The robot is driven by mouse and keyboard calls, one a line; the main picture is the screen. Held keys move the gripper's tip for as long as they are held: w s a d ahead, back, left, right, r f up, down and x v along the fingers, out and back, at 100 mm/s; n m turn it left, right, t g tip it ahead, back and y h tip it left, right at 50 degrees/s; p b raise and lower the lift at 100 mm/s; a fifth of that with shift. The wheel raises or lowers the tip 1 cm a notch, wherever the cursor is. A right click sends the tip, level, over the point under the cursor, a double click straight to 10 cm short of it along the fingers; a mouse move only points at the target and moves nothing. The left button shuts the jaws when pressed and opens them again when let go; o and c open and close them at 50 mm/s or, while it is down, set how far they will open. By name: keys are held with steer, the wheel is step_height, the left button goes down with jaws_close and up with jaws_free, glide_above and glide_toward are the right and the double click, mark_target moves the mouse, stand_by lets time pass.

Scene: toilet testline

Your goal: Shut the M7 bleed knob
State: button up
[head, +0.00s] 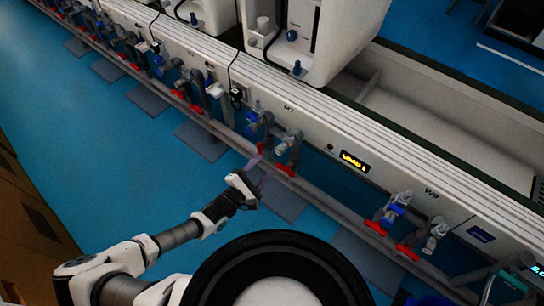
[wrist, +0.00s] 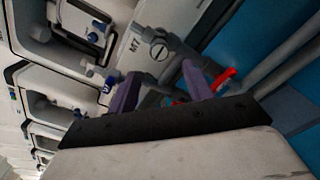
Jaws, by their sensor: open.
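The M7 label shows on the white panel of the bench in both views. Below it in the head view are a blue-knobbed valve (head: 255,117) on the left and a grey valve (head: 287,143) on the right. In the wrist view, a grey round fitting with a slot (wrist: 159,51) sits beside the label, and a blue knob (wrist: 107,86) lies lower left. I cannot tell for certain which is the bleed knob. My gripper (head: 259,168) is open and empty, its purple fingers (wrist: 160,70) apart, just in front of and below these valves. They touch no knob that I can see.
Red lever handles (head: 285,168) sit on the pipework under the valves; one shows by the right finger (wrist: 222,80). A grey pipe rail runs along the bench front. More valves stand to both sides. Blue floor (head: 150,180) is clear to the left.

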steer(key=shift+v, duration=1.2)
